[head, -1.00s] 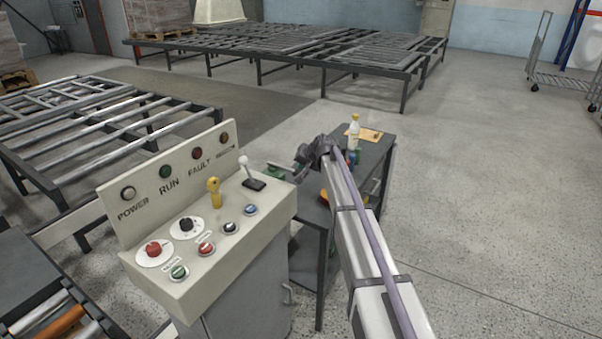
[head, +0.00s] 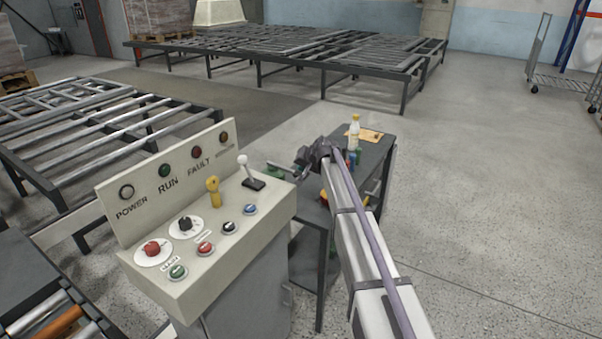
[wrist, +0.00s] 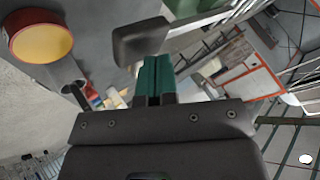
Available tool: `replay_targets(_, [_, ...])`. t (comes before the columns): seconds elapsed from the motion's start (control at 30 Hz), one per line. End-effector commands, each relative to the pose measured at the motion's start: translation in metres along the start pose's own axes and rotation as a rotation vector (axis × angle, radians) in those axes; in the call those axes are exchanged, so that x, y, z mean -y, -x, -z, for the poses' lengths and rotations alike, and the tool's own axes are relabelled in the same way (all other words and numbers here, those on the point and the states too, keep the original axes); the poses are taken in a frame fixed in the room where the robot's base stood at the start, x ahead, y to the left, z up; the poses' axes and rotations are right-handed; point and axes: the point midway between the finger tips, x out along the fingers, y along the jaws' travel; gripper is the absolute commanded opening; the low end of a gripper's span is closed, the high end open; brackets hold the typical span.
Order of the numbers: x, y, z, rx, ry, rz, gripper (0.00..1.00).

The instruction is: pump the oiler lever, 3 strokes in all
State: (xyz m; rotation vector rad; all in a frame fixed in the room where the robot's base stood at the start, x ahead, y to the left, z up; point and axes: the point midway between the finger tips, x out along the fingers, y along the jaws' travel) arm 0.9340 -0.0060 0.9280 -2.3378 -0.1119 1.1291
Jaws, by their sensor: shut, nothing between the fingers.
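My gripper (wrist: 156,72) is shut and empty, its two teal fingers side by side in the wrist view. A dark grey paddle-like grip (wrist: 139,41) on a pale bar sits just beyond the fingertips; it looks like the oiler lever. I cannot tell whether the fingers touch it. In the head view my gripper (head: 284,171) is small and dark with green, between the control console and the dark cart. The lever and the oiler's body cannot be made out clearly there.
The beige control console (head: 235,220) with knobs, buttons and a white-knobbed stick (head: 243,160) stands left of my arm. The dark cart (head: 378,150) bears a bottle (head: 354,131) and small items. A round yellow-and-red thing (wrist: 40,36) is upper left in the wrist view.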

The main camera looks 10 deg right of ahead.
Motion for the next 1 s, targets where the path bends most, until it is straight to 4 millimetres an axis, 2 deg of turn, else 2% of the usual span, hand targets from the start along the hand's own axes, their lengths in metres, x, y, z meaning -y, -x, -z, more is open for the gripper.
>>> replay_targets(1.0, [-0.0065,-0.009,-0.0067,0.0,0.0,0.0,0.0])
